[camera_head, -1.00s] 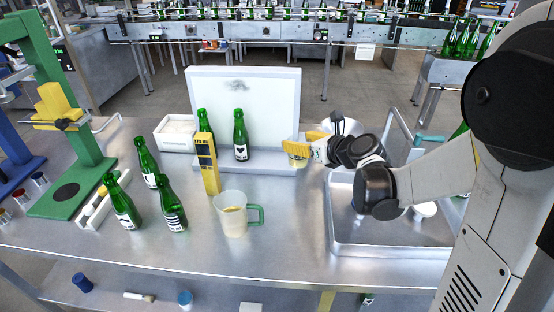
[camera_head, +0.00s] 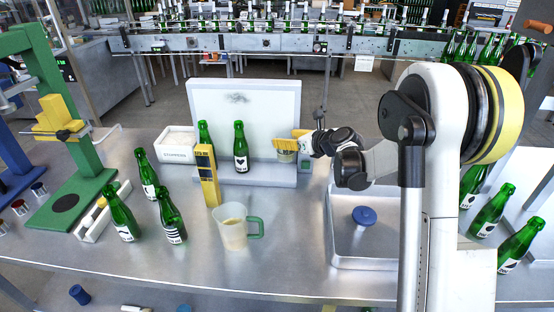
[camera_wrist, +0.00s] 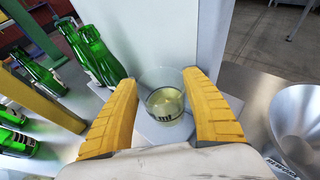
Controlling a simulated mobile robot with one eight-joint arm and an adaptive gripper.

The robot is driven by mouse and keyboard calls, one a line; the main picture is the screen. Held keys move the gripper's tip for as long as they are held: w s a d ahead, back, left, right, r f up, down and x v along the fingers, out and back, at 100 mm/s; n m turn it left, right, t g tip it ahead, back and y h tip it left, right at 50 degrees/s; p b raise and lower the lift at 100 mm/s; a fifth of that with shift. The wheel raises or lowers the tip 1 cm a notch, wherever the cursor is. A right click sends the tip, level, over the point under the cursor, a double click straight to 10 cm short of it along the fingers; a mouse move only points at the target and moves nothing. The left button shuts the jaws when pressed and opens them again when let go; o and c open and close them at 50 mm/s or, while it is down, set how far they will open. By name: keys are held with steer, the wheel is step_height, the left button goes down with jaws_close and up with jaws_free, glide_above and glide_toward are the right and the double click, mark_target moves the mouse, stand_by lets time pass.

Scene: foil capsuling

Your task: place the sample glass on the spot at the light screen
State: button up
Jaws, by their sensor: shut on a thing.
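The light screen (camera_head: 245,112) is a white upright panel with a pale ledge at its foot on the steel table. My gripper (camera_head: 288,146) is at the screen's right end, over the ledge. Its yellow fingers are shut on the sample glass (camera_head: 286,156), a small clear cup with pale yellow liquid. In the wrist view the glass (camera_wrist: 165,103) stands upright between the two fingers, close in front of the screen panel. I cannot tell whether its base touches the ledge. The spot is not clearly visible.
Two green bottles (camera_head: 240,150) stand by the screen, left of the glass. A yellow instrument (camera_head: 208,178) and a jug with a green handle (camera_head: 232,228) stand in front. A metal tray (camera_head: 340,262) with a blue item (camera_head: 364,215) lies right. More bottles (camera_head: 168,218) stand left.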

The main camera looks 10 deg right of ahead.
mark_target(280, 154)
steer(key=a+f, duration=0.2)
steer(key=a, duration=0.1)
steer(key=shift+w+b, duration=0.2)
steer(key=shift+b, duration=0.1)
step_height(280, 154, down, 4)
steer(key=shift+b, duration=0.85)
steer(key=shift+r, duration=0.1)
steer(key=o, duration=1.3)
steer(key=shift+o, duration=0.2)
